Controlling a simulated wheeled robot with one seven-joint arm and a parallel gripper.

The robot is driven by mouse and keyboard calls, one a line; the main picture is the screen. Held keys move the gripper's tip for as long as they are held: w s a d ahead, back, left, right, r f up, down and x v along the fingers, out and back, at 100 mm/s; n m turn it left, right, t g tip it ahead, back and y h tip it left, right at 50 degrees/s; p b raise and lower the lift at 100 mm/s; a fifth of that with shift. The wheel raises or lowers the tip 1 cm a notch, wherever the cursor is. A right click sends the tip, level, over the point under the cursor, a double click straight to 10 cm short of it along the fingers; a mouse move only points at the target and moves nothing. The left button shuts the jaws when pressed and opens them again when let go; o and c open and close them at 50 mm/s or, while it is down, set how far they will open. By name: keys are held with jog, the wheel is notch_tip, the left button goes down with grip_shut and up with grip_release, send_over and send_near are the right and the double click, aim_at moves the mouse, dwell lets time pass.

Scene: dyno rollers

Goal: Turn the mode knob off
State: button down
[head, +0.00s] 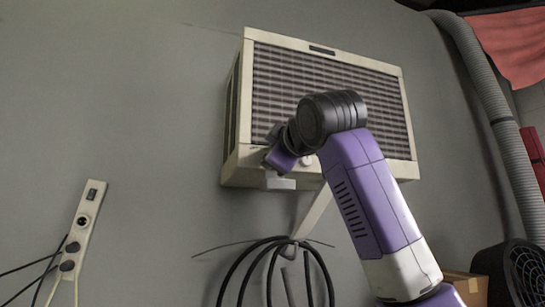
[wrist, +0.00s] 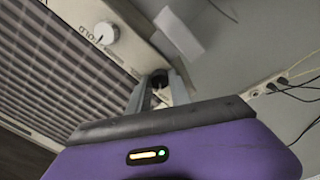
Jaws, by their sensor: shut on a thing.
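A cream wall air-conditioner unit (head: 243,160) with a dark louvred grille hangs on the grey wall. In the wrist view, its control strip carries a white round knob (wrist: 105,32) with lettering beside it. A small dark round knob (wrist: 160,77) sits further along the strip; I take it to be the mode knob. My gripper (wrist: 159,90) is shut on this dark knob, one finger on each side. The fingers partly hide it, so its pointer and setting cannot be read. In the head view my purple hand is at the unit's lower left corner and hides the knob.
A pale bracket (head: 314,212) and a hanging coil of black cable (head: 236,270) are below the unit. A power strip (head: 84,220) with plugs is on the wall at left. A grey ribbed hose (head: 497,120) runs down the right.

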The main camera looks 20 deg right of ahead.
jog(key=shift+n, duration=0.6)
jog(key=c, duration=1.2)
grip_release()
jog(key=s+b, duration=0.1)
jog(key=s, duration=0.3)
jog(key=s+b, duration=0.2)
jog(key=s, duration=0.1)
jog(key=shift+s+f+b, duration=0.2)
jog(key=shift+s+b, duration=0.1)
jog(key=shift+s, duration=0.1)
